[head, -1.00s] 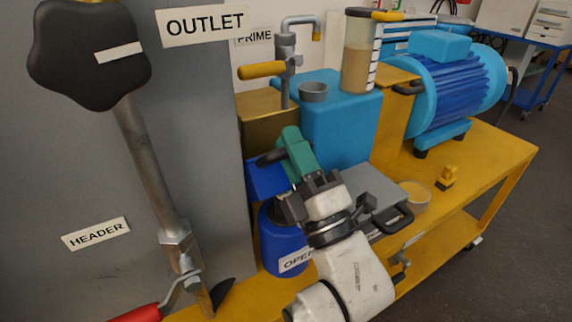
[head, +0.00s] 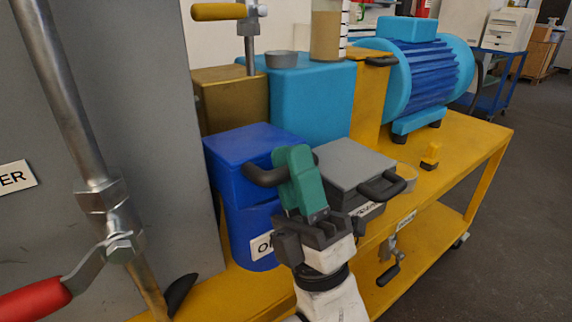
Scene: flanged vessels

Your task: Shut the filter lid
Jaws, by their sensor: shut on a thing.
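The dark blue filter vessel (head: 238,222) stands on the yellow frame, with a partly covered label starting with O. Its squarish blue lid (head: 252,143) sits over the vessel and looks about level. I cannot tell whether it is fully down. A black bar handle (head: 262,176) is on the lid's front. My gripper (head: 297,180) is at this handle, its green finger part crossing the bar and hiding its middle. It looks shut on the handle. The dark jaw base and white wrist lie below and hide part of the vessel and label.
A grey box (head: 350,163) with a black handle (head: 383,188) stands close on the right. A light blue block (head: 312,95) and a brass-coloured box (head: 228,98) are behind. A red-handled lever (head: 38,297) and grey panel (head: 150,200) close off the left.

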